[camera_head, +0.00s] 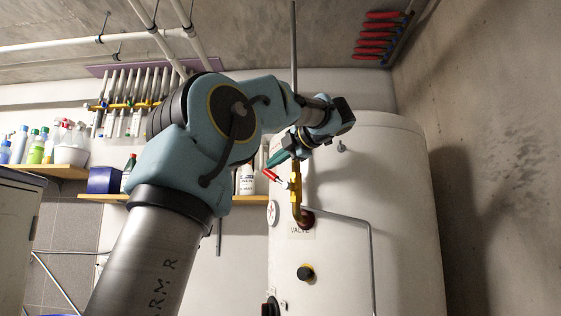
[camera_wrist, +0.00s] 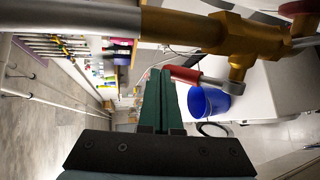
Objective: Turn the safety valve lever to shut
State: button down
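The safety valve is a brass body (camera_head: 296,184) on a pipe at the front of the white tank, above a "VALVE" label. Its lever (camera_head: 271,175) has a red grip and points up and left from the body. In the wrist view the brass valve (camera_wrist: 240,40) is at the top, with the red lever grip (camera_wrist: 185,74) below it. My gripper (camera_head: 272,163) is just above the lever's end. In the wrist view its green fingers (camera_wrist: 161,74) lie side by side, shut, with their tips close beside the grip's end. I cannot tell whether they touch it.
The white tank (camera_head: 390,200) fills the space behind the valve. A thin vertical pipe (camera_head: 294,50) rises above it, and a grey pipe (camera_head: 345,218) runs right and down. A concrete wall (camera_head: 490,150) is at the right. A blue bucket (camera_wrist: 208,103) stands lower down.

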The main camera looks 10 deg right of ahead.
aim_at(267, 172)
jog(key=shift+w+a+f, duration=0.75)
jog(key=shift+w+a, duration=0.1)
jog(key=shift+w, duration=0.05)
jog(key=shift+w+a+f+g+h, duration=0.2)
jog(key=shift+f+g+h, duration=0.15)
jog(key=shift+g+h, duration=0.25)
jog(key=shift+w+a+f+p, duration=0.1)
jog(key=shift+f+p, duration=0.25)
jog(key=shift+f, duration=0.1)
